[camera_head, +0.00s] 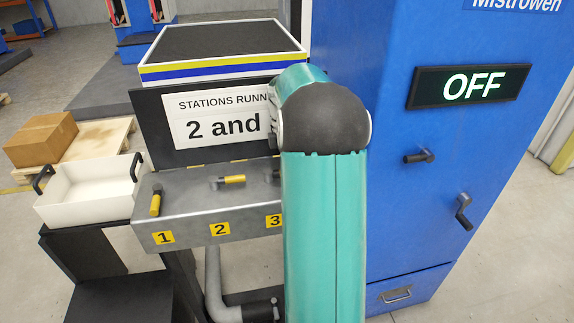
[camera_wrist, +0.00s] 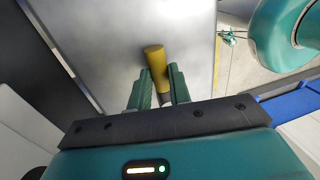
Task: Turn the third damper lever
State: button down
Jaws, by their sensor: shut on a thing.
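The third damper lever shows in the head view only as a dark pivot end (camera_head: 271,177) above the label 3 (camera_head: 274,222); my arm hides the rest. In the wrist view my gripper (camera_wrist: 157,88) has its two green fingers on either side of a yellow lever handle (camera_wrist: 155,58), shut on it. The handle's top end sticks out past the fingers, over the grey metal panel. The first lever (camera_head: 155,203) points toward the panel's front edge. The second lever (camera_head: 232,180) lies sideways, pointing right. My gripper is hidden in the head view.
A sign (camera_head: 215,117) behind the levers reads "STATIONS RUNN… 2 and", its end hidden by my arm. A blue cabinet (camera_head: 420,190) at right has a display (camera_head: 470,86) reading OFF and two black handles. A white tray (camera_head: 85,208) stands left of the panel (camera_head: 205,236).

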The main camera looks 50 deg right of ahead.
jog(key=shift+w, duration=0.1)
jog(key=c, duration=1.3)
grip_release()
notch_tip(320, 180, up, 14)
jog(key=w+d, duration=0.1)
jog(key=w, duration=0.1)
jog(key=shift+d+f, duration=0.15)
jog(key=shift+d, duration=0.1)
jog(key=shift+w, duration=0.1)
